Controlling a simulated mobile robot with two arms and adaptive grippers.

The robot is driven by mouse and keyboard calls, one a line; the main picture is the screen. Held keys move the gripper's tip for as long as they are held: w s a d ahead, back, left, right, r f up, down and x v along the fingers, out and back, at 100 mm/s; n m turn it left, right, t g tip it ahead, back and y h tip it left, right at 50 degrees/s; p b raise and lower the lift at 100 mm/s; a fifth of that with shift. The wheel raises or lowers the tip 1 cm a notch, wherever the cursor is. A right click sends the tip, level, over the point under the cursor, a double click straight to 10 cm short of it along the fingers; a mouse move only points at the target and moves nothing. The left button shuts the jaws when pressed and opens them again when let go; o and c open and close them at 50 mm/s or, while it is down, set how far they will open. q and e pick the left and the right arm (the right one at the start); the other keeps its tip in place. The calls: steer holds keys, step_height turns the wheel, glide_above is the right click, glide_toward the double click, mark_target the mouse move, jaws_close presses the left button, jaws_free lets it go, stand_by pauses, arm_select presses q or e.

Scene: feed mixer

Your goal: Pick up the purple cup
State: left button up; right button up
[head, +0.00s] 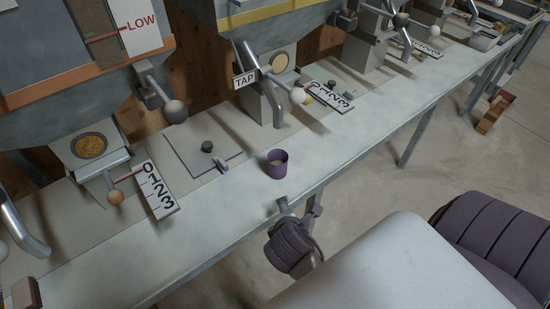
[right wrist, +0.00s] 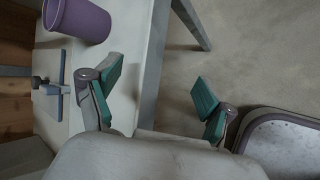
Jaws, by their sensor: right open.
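The purple cup (head: 277,169) stands upright on the grey bench near its front edge. In the right wrist view the cup (right wrist: 80,20) is at the upper left, partly cut off by the frame. My right gripper (head: 299,207) is just in front of the bench edge, on the near side of the cup and apart from it. In the right wrist view the gripper (right wrist: 156,86) has its green-padded fingers wide apart with nothing between them. My left gripper is not in view.
A square plate with a dark knob (head: 207,147) lies left of the cup. Behind stand hoppers with spouts, ball-ended levers and a TAP sign (head: 245,79). Number scales (head: 158,189) lie on the bench (head: 215,220). The bench around the cup is clear.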

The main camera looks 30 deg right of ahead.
steer(key=w+r+n, duration=0.1)
steer(key=w+n, duration=0.1)
steer(key=n, duration=0.1)
steer(key=n+t+h, duration=0.3)
steer(key=n, duration=0.6)
glide_toward(277, 171)
steer(key=shift+w+d+f, duration=0.35)
steer(key=shift+d+f, duration=0.15)
steer(key=shift+f, duration=0.1)
steer(key=shift+w, duration=0.25)
steer(key=x, duration=0.7)
steer(key=shift+w+d+r+b, duration=0.15)
steer(key=shift+b, duration=0.25)
steer(key=shift+w+r+x, duration=0.1)
steer(key=shift+r+x, duration=0.05)
steer(key=shift+x, duration=0.9)
steer(key=shift+w+r+x, duration=0.1)
steer(key=shift+r+x, duration=0.05)
steer(key=shift+x, duration=0.9)
steer(key=shift+r+x, duration=0.15)
steer(key=shift+x, duration=0.9)
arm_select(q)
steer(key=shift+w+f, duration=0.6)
arm_select(e)
steer(key=c, duration=1.3)
